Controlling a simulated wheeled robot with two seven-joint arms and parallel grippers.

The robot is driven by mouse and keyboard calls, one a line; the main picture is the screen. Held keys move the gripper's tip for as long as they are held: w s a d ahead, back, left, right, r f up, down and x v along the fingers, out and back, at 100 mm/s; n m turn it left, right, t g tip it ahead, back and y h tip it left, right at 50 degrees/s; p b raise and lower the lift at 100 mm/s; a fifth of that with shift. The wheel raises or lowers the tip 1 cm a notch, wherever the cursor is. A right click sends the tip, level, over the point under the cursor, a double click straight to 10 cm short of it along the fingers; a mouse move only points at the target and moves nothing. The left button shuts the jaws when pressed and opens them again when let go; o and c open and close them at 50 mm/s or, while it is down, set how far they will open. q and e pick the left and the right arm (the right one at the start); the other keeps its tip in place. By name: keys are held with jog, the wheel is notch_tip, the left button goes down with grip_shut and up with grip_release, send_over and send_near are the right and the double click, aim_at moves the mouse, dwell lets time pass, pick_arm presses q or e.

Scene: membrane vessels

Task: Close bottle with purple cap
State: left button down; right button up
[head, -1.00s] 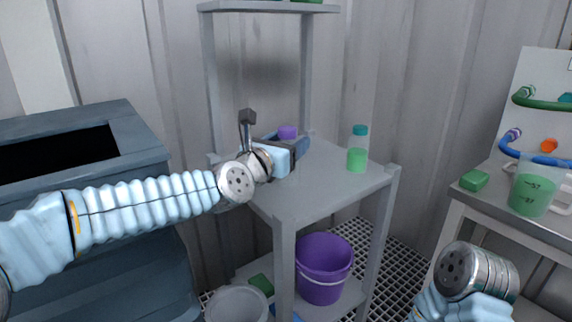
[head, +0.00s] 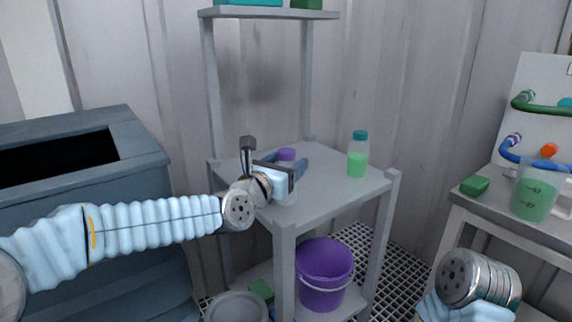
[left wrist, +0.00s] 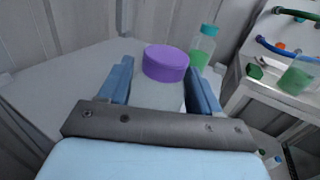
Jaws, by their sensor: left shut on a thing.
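The bottle (head: 285,190) with the purple cap (head: 287,154) stands on the grey shelf table, partly hidden behind my left gripper. In the left wrist view the purple cap (left wrist: 166,63) sits on top of the whitish bottle body (left wrist: 158,96), between the two blue fingers. My left gripper (head: 287,166) is shut on this bottle, below the cap. Whether the cap is fully tightened cannot be told. My right gripper is not in view; only part of my right arm shows at the lower right of the head view.
A bottle with a teal cap and green liquid (head: 358,155) stands to the right on the same grey table (head: 325,198). A purple bucket (head: 323,275) is on the lower shelf. At right, another table holds a green beaker (head: 535,190) and a green block (head: 474,186).

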pick_arm(q)
jog(key=shift+f, duration=0.15)
jog(key=shift+c, duration=1)
grip_release()
jog(key=shift+r, duration=0.3)
jog(key=b+v, duration=0.4)
jog(key=v, duration=0.8)
jog(key=shift+f, duration=0.2)
